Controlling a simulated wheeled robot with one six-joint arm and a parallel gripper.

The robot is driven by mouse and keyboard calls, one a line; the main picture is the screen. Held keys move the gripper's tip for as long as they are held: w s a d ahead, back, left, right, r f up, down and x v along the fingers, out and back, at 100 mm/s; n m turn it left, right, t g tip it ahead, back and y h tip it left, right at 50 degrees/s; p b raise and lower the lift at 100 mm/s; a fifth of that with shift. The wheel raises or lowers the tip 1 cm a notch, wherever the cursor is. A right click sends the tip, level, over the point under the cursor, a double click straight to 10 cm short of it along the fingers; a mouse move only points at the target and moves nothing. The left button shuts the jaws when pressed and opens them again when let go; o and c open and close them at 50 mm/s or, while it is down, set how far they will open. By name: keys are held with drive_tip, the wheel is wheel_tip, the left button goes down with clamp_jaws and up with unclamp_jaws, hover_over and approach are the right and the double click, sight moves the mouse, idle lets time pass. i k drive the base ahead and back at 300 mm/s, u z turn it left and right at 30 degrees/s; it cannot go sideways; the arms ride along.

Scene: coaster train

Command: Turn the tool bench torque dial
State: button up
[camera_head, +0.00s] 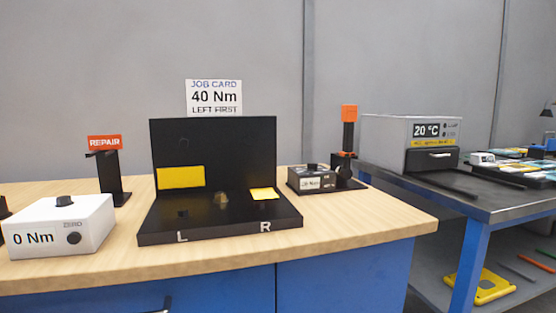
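A small dark box (311,181) stands at the right end of the wooden bench. A black knob (312,167) sits on its top, and a small light label (317,183) on its front seems to read 20 Nm. A tool with an orange top (349,113) and black shaft stands upright just behind and right of it. A white box (62,226) at the left reads 0 Nm, with a black knob (64,201) on top and a round dark button marked ZERO. The job card (214,97) on the wall reads 40 Nm, LEFT FIRST. My gripper is not in view.
A black L-shaped fixture (212,135) marked L and R stands mid-bench, with yellow patches and a small brownish piece. A black stand (112,180) holds a REPAIR sign. A grey 20 °C unit (411,143) stands on the table at right. Bare wood (370,220) lies at front right.

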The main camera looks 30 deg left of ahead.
sight(312, 167)
drive_tip(key=u, duration=0.65)
drive_tip(key=i, duration=0.65)
drive_tip(key=u, duration=0.7)
